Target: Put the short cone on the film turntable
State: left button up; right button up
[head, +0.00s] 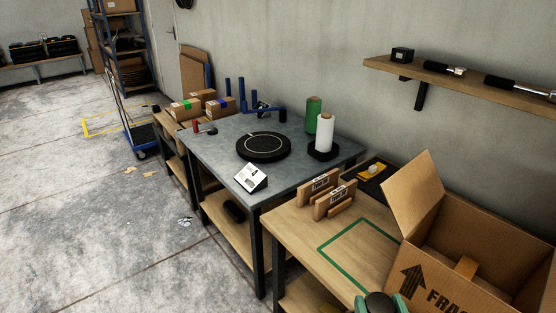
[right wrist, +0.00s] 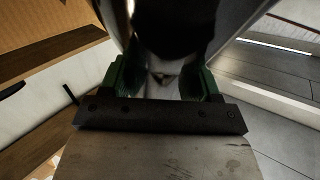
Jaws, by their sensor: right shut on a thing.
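The film turntable (head: 263,148) is a low black disc with a pale ring, lying bare on the grey table in the head view. My right gripper (head: 381,304) is at the bottom edge, low over the wooden table's front, well short of the turntable. Its green fingers are shut on a rounded, dark-topped thing, which I take for the short cone (head: 380,299); no other cone shows. In the right wrist view the short cone (right wrist: 180,25) is large, dark and shiny between the fingers (right wrist: 161,80), its full shape cut off. My left gripper is not in view.
A white roll (head: 324,132) on a black base and a green roll (head: 313,114) stand right of the turntable. A white sign (head: 251,177) stands at the table's front. A green-outlined area (head: 358,250) is clear.

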aim_at(263, 144)
jog(key=i+j, duration=0.4)
jog(key=i+j+z, duration=0.15)
jog(key=i+j, duration=0.25)
jog(key=j, duration=0.15)
